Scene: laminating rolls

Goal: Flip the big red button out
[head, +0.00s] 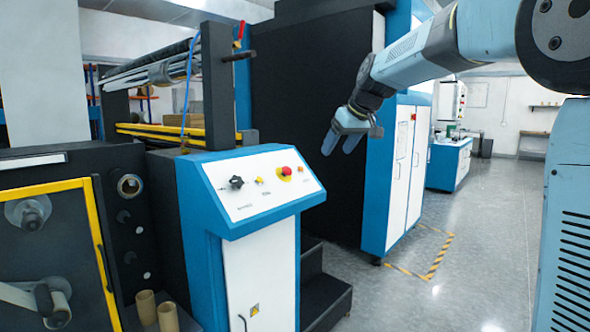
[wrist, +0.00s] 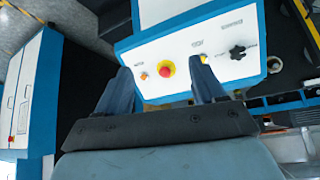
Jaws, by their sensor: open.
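The big red button (head: 286,170) sits on a yellow round base on the white sloped panel (head: 250,205) of a blue and white control console. In the wrist view the red button (wrist: 167,68) shows beyond and between my two fingers. My gripper (head: 345,142) is open and empty, in the air above and to the right of the console in the head view. In the wrist view its two fingers (wrist: 162,84) point toward the panel, apart from the button. Whether the button is pressed in or out cannot be told.
A black knob (head: 236,182) and a small yellow button (head: 259,181) sit left of the red button in the head view. A laminating machine with yellow-framed parts (head: 85,225) stands at the left. White and blue cabinets (head: 400,170) stand behind. The floor (head: 470,240) at right is clear.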

